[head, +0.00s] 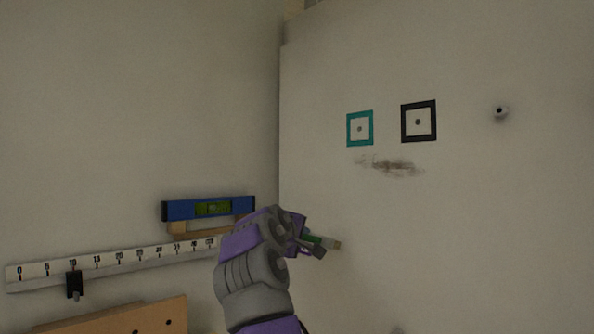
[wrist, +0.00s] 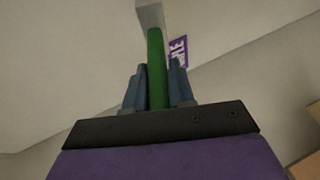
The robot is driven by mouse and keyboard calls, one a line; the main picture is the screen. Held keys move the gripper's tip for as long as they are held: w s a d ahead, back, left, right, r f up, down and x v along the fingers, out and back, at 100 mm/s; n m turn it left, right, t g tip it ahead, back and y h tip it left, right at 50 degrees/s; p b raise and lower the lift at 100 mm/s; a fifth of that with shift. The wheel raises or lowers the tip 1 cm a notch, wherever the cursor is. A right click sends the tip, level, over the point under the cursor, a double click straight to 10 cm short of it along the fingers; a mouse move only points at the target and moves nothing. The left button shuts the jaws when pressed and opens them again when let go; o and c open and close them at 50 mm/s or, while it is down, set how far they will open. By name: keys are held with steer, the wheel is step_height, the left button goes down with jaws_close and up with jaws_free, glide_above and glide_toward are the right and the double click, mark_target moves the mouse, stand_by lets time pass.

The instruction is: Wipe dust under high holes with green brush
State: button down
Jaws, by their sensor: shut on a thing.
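My gripper (head: 305,240) is shut on the green brush (head: 314,239), whose pale head points to the right. In the wrist view the green handle (wrist: 156,70) sits between my blue-grey fingers (wrist: 157,88), with the pale head (wrist: 150,14) at the top. A brown dust smear (head: 392,166) lies on the right wall below two square-framed holes, one teal (head: 360,128) and one black (head: 419,121). The brush is below and to the left of the smear, apart from it in the picture.
A blue level (head: 180,210) with a green display rests on a wooden support on the left wall. Below it runs a white ruler (head: 45,270) with a black slider (head: 74,284). A wooden board (head: 120,322) is at the lower left.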

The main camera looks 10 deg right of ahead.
steer(key=shift+a+r, duration=0.1)
steer(key=shift+r, duration=0.1)
steer(key=shift+r, duration=0.25)
steer(key=shift+s+r, duration=0.15)
steer(key=shift+r, duration=0.05)
steer(key=shift+a+r, duration=0.15)
steer(key=shift+r, duration=0.45)
steer(key=shift+s+r+t+p, duration=0.2)
steer(key=shift+r+t+p, duration=0.1)
steer(key=shift+r, duration=0.05)
steer(key=shift+s+a+r+h, duration=0.1)
steer(key=shift+r+h, duration=0.1)
steer(key=shift+r, duration=0.3)
steer(key=shift+s+a+r+h, duration=0.1)
steer(key=shift+r+h, duration=0.1)
steer(key=shift+r, duration=0.25)
steer(key=shift+s+d+r+p, duration=0.1)
steer(key=shift+s+r+p, duration=0.05)
steer(key=shift+r+p, duration=0.25)
